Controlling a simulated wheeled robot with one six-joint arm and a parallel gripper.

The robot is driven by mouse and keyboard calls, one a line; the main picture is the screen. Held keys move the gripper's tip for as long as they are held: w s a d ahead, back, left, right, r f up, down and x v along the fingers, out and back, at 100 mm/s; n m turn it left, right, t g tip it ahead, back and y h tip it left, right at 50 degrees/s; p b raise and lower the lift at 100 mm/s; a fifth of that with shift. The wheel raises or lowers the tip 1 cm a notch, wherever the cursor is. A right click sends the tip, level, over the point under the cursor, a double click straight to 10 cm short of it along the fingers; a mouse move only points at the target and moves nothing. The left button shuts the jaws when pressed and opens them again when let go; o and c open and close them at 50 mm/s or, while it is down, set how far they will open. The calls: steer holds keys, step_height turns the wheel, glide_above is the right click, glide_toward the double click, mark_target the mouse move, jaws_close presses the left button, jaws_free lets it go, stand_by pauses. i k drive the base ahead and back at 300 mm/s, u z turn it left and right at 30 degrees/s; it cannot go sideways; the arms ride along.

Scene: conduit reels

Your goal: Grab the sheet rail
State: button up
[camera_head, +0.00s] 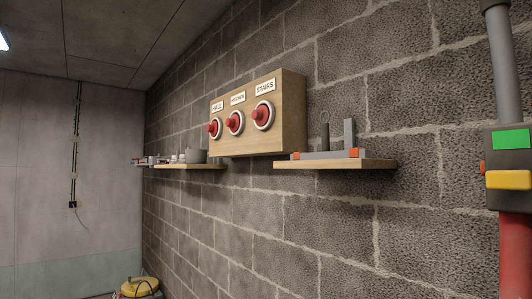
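I cannot tell for sure which thing is the sheet rail. A long grey bar with orange end pieces (327,155) lies along the right wooden shelf and may be it. A grey upright post (349,134) and a thin dark rod with a ring at its top (325,132) stand at this bar. Smaller grey items also sit at the far end of the left shelf, too small to make out. My gripper is not in view.
The right shelf (372,164) and left shelf (206,166) stick out from the block wall. A wooden panel with red knobs (289,113) hangs above. A yellow reel (138,286) is on the floor. A grey box with green and yellow faces (509,164) is at far right.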

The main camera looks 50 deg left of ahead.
mark_target(357, 152)
steer(key=u, duration=3.05)
steer(key=i, duration=2.3)
steer(key=z, duration=1.65)
